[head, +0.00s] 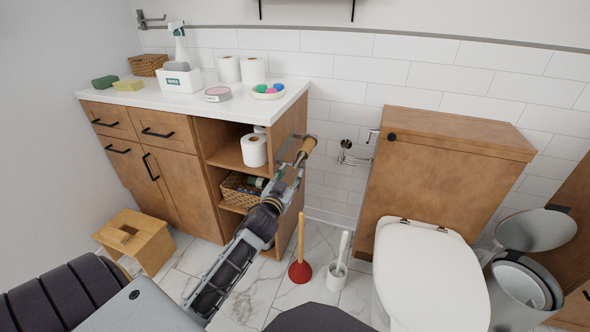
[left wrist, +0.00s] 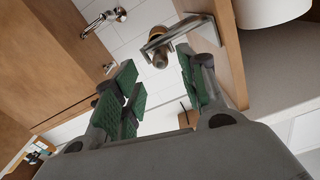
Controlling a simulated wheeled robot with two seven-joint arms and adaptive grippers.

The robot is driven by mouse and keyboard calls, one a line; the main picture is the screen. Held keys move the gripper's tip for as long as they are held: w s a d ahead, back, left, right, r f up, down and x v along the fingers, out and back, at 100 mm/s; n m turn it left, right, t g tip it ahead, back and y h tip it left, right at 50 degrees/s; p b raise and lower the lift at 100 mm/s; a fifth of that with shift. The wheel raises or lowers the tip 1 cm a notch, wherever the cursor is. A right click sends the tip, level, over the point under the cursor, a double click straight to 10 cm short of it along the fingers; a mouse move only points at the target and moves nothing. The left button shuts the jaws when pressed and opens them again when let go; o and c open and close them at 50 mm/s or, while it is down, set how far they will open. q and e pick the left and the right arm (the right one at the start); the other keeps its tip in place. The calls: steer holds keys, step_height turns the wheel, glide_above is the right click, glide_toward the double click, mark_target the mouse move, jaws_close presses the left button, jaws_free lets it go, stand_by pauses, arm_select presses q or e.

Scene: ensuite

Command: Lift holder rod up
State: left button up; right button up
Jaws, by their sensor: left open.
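A metal holder (left wrist: 178,32) is fixed to the side panel of the wooden cabinet, with a rod (left wrist: 160,58) seen nearly end-on. In the head view a short brown cylinder (head: 306,147) shows at the holder, by the cabinet's right side. My left gripper (head: 292,168) is just below and in front of it. In the left wrist view the open gripper (left wrist: 160,88) has its green-padded fingers on either side of the rod's line, with the rod beyond the fingertips. Nothing is between the fingers. My right gripper is not in view.
The cabinet (head: 298,122) stands close left of the gripper, with a paper roll (head: 254,150) and a basket (head: 238,190) on its shelves. A metal wall valve (head: 346,156), plunger (head: 300,262), toilet brush (head: 338,268) and toilet (head: 430,270) are to the right.

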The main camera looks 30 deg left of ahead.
mark_target(295, 165)
arm_select(q)
steer(key=b+x, duration=0.1)
steer(key=x, duration=0.4)
steer(key=shift+w, duration=0.15)
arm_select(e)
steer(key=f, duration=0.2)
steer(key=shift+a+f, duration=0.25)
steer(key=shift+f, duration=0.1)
arm_select(q)
steer(key=shift+c, duration=0.3)
jaws_close()
